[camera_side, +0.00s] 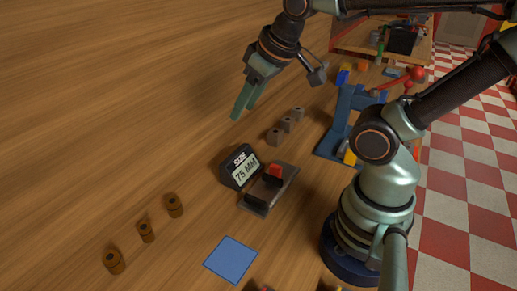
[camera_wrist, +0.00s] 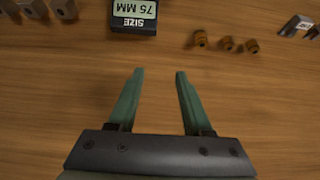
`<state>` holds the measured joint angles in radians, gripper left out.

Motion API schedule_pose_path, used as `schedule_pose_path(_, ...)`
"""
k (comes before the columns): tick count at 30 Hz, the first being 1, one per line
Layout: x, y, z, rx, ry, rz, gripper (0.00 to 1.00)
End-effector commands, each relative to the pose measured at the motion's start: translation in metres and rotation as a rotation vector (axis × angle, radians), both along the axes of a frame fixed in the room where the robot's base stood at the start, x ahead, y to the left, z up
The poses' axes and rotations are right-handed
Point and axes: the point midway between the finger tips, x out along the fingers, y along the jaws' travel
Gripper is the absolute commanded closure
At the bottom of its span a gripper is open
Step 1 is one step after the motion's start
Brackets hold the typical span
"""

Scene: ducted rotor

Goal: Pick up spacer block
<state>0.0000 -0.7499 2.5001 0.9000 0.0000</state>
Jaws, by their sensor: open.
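Three grey-brown blocks with holes stand in a short row on the wooden table, the middle one (camera_side: 286,124) between a nearer and a farther one; these look like the spacer blocks. They also show at the top left edge of the wrist view, where the rightmost block (camera_wrist: 64,9) is partly cut off. My gripper (camera_side: 243,114) is above the table, to the left of the row in the side view, and apart from it. In the wrist view my gripper (camera_wrist: 159,72) has its green fingers spread, with only bare wood between them.
A black sign (camera_side: 239,168) reads "SIZE 75 MM". Beside it is a dark fixture (camera_side: 257,202) with a red piece. Three brown cylinders (camera_side: 145,231) stand nearer the camera. A blue square (camera_side: 231,260) lies in front. A blue stand (camera_side: 345,120) is right of the blocks. The left table is clear.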

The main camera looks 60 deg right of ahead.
Motion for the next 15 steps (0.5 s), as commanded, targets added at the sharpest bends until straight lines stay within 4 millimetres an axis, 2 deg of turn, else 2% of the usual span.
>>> schedule_pose_path(1,0.0000,0.0000,0.0000,0.000,0.000,0.000,0.50)
schedule_pose_path(3,0.0000,0.0000,0.0000,0.000,0.000,0.000,0.23)
schedule_pose_path(4,0.0000,0.0000,0.0000,0.000,0.000,0.000,0.15)
schedule_pose_path(15,0.0025,-0.0032,0.0004,-0.015,0.008,0.018,0.15)
